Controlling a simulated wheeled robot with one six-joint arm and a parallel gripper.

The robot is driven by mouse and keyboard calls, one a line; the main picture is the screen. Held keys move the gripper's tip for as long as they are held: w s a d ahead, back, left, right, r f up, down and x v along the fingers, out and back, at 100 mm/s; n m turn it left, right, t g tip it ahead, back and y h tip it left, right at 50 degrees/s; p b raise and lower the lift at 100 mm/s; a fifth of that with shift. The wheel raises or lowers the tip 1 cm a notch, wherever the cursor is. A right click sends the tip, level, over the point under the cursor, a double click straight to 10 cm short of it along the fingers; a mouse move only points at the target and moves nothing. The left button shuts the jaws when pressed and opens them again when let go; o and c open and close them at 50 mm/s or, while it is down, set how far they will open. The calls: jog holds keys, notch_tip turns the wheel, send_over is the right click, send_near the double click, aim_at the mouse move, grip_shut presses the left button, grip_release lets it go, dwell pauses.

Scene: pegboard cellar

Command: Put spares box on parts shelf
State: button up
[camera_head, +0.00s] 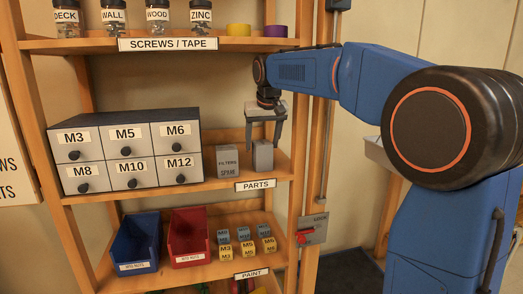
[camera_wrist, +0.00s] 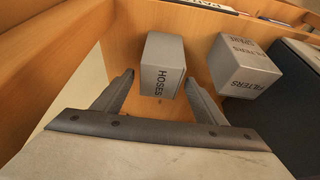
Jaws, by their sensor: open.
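The parts shelf (camera_head: 215,194) is the wooden middle shelf with the PARTS label. Two grey boxes stand on it, right of the drawer cabinet. The left one (camera_head: 227,161) reads FILTERS and a second word that looks like SPARE; it also shows in the wrist view (camera_wrist: 243,68). The right one, a HOSES box (camera_head: 263,156), shows in the wrist view (camera_wrist: 162,66) between my fingertips. My gripper (camera_head: 263,146) is open and empty, pointing down at the HOSES box. I cannot tell whether the fingers touch it. No box is clearly labelled SPARES.
A drawer cabinet (camera_head: 128,151) fills the shelf's left. Above is the SCREWS / TAPE shelf (camera_head: 90,45) with jars and tape. Below are a blue bin (camera_head: 136,243), a red bin (camera_head: 189,237) and several small M-labelled boxes. A wooden post (camera_head: 300,150) stands close right of my gripper.

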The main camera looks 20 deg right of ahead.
jog(key=shift+s+r, duration=0.25)
jog(key=shift+r, duration=0.45)
jog(key=s+d+f, duration=0.2)
jog(key=s+f, duration=0.1)
jog(key=s, duration=0.6)
jog(key=s+d+f, duration=0.1)
jog(key=s+f, duration=0.2)
jog(key=s, duration=0.7)
jog(key=s+d+f, duration=0.2)
jog(key=s+f, duration=0.1)
jog(key=s, duration=0.6)
jog(key=s+d+f, duration=0.2)
jog(key=s+f, duration=1.2)
jog(key=shift+s+f, duration=0.2)
jog(key=shift+s, duration=0.1)
